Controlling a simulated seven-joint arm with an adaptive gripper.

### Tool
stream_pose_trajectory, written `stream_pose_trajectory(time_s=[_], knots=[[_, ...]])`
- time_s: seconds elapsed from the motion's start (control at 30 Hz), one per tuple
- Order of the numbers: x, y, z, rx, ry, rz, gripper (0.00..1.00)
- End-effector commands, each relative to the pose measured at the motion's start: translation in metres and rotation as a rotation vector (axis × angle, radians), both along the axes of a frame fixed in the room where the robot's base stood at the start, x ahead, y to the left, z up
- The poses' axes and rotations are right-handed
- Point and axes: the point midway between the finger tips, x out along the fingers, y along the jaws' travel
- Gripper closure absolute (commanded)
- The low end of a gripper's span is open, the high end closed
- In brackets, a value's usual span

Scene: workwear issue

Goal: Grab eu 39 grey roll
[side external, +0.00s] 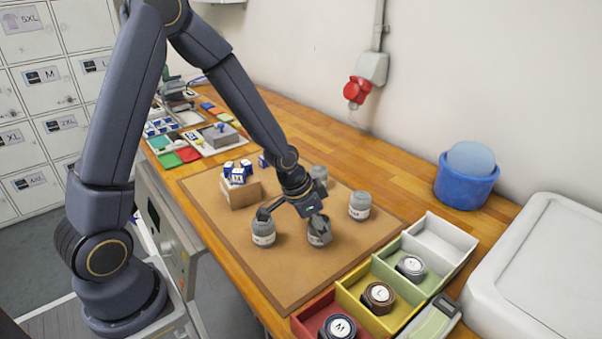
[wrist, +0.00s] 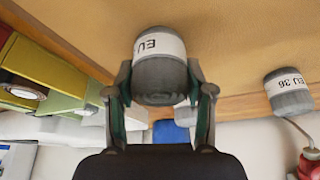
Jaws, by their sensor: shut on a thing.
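My gripper (side external: 314,212) is shut on a grey roll (side external: 319,236) with a white band, at the mat's middle right. In the wrist view my gripper (wrist: 161,84) has a finger on each side of this grey roll (wrist: 160,75). Its band shows "EU", but the number is turned out of sight. Another grey roll (wrist: 288,95) in the wrist view reads "EU 36". In the side view, other grey rolls stand at the left (side external: 263,232), right (side external: 359,206) and behind my gripper (side external: 319,174); their labels are too small to read.
The brown mat (side external: 285,285) has free room in front. A cardboard block (side external: 238,195) has small blue-and-white items on and around it. A divided tray (side external: 443,238) with red, yellow, green and white compartments holds dark rolls at the front right. A blue tub (side external: 465,192) stands behind.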

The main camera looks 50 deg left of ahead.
Motion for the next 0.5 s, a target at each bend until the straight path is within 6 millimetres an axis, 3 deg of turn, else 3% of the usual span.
stream_pose_trajectory(time_s=[0.13,0.5], knots=[[-0.0001,0.0,0.0,0.0,0.0,0.0,0.82],[0.0006,0.0002,0.0071,0.0,-0.002,0.0,0.82]])
